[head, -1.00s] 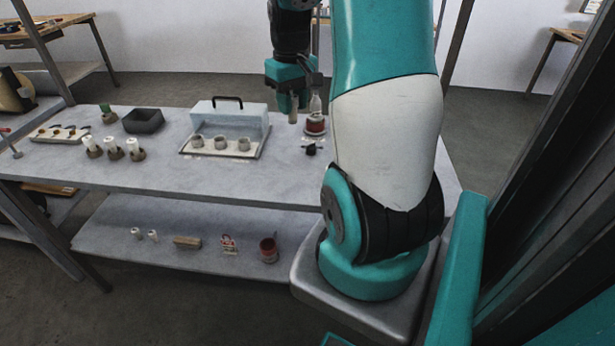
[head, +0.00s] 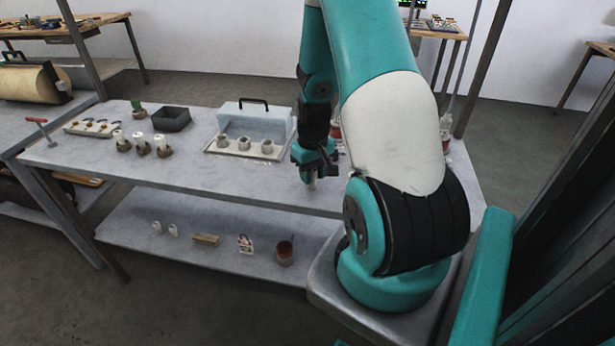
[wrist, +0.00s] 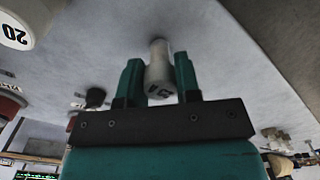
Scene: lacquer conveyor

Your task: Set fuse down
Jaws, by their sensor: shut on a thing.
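My gripper (head: 311,170) is over the front right part of the grey table, beside my upper arm. It points down. In the wrist view my gripper (wrist: 158,78) has its two teal fingers closed on a white, round fuse (wrist: 158,54) with dark marking. The fuse's lower end shows as a small pale tip (head: 310,183) under the fingers in the head view. I cannot tell whether it touches the tabletop. Another white cylinder marked 20 (wrist: 16,30) is cut off at the wrist view's upper left corner.
A tray with three grey sockets (head: 244,143) and a clear handled cover (head: 252,120) stand left of my gripper. Farther left are three white-topped pieces (head: 142,142) and a dark bin (head: 171,118). A black knob (wrist: 95,97) shows in the wrist view. Bare tabletop (head: 220,180) lies in front.

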